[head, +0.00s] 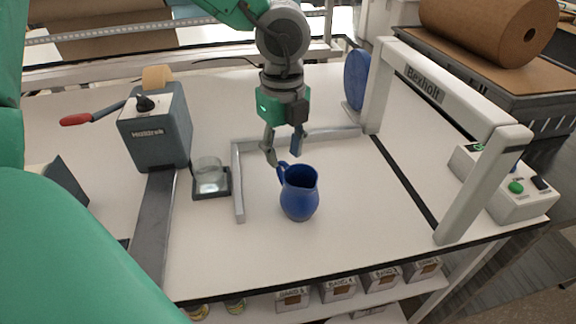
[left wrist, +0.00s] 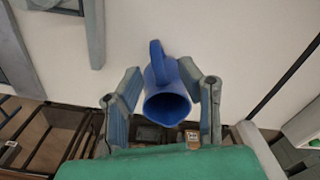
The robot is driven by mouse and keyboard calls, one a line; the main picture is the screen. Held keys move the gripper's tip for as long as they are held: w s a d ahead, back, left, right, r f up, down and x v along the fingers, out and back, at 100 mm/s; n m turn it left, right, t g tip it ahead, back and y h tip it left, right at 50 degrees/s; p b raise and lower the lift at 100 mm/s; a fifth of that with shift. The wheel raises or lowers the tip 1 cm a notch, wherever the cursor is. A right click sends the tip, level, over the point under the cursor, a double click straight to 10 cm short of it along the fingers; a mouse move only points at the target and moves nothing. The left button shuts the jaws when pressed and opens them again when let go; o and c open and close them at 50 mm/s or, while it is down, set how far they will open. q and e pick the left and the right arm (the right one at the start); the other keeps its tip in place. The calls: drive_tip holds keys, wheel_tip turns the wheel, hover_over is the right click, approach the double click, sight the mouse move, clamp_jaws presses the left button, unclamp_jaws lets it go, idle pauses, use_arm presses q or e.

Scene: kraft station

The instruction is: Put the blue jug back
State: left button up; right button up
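The blue jug (head: 299,196) stands upright on the white table, its handle towards the upper left. My left gripper (head: 283,156) is above and just behind the jug, near its handle, with its fingers apart. In the left wrist view the jug (left wrist: 167,98) shows between the two spread fingers of the left gripper (left wrist: 166,82), its dark opening facing the lower edge. The right finger looks close to the jug; I cannot tell whether it touches. My right gripper is not in view.
A grey L-shaped rail (head: 238,185) lies behind and left of the jug. A glass (head: 209,176) stands on a dark square tray (head: 211,194). The table in front of the jug is clear.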

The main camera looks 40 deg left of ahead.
use_arm(q)
drive_tip(key=r, duration=0.2)
drive_tip(key=a+r, duration=0.1)
drive_tip(key=r, duration=0.1)
drive_tip(key=shift+r, duration=0.35)
drive_tip(key=shift+d+r+p, duration=0.3)
drive_tip(key=shift+r, duration=0.3)
drive_tip(key=shift+d+r, duration=0.15)
drive_tip(key=shift+d, duration=0.2)
drive_tip(key=shift+a, duration=0.1)
